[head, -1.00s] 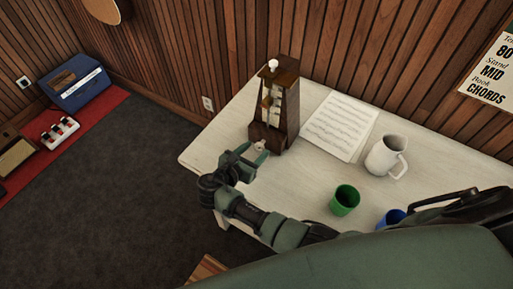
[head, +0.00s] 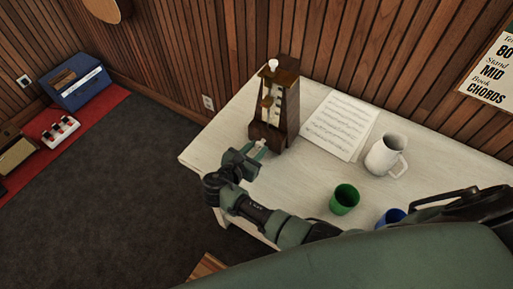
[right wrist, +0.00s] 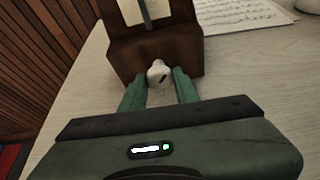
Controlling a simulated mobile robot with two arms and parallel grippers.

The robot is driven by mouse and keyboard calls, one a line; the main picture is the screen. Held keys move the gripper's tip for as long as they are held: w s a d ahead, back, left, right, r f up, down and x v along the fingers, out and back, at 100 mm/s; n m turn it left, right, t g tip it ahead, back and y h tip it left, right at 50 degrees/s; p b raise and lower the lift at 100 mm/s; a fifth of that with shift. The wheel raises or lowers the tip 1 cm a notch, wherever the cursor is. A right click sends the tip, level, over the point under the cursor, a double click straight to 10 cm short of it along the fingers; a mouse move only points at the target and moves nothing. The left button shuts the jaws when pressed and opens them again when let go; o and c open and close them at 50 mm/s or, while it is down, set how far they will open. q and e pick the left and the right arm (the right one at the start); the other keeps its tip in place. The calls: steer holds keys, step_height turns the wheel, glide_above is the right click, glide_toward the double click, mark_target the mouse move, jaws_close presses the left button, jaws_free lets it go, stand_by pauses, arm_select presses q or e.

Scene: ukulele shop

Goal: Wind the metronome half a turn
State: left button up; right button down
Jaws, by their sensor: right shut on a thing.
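The metronome (head: 290,110) is a dark wooden pyramid with a pale front and a white knob on top. It stands upright on the pale table near the wall; its lower front fills the top of the right wrist view (right wrist: 190,52). A small pale winding key (right wrist: 158,73) sticks out low on that face. My right gripper (head: 259,147) is at the metronome's base, with its green fingers on either side of the key in the right wrist view (right wrist: 159,82). It is shut on the key. My left gripper is not in view.
Sheet music (head: 341,125) lies right of the metronome. A white jug (head: 384,155), a green cup (head: 344,199) and a blue cup (head: 391,216) stand further right on the table (head: 230,130). The wooden wall is close behind.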

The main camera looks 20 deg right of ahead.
steer(key=shift+m, duration=0.4)
steer(key=shift+s+d+f+m+t+y, duration=0.1)
steer(key=shift+m+t+y, duration=0.2)
steer(key=shift+m+t, duration=0.2)
steer(key=shift+m+t+y+b, duration=0.4)
steer(key=shift+m+t+b, duration=0.3)
steer(key=shift+m, duration=0.5)
steer(key=c, duration=1.1)
jaws_free()
steer(key=shift+o, duration=0.2)
steer(key=b+v, duration=0.1)
steer(key=v, duration=0.5)
steer(key=shift+s, duration=0.25)
steer(key=shift+s+a+r, duration=0.3)
steer(key=shift+s+a, duration=0.15)
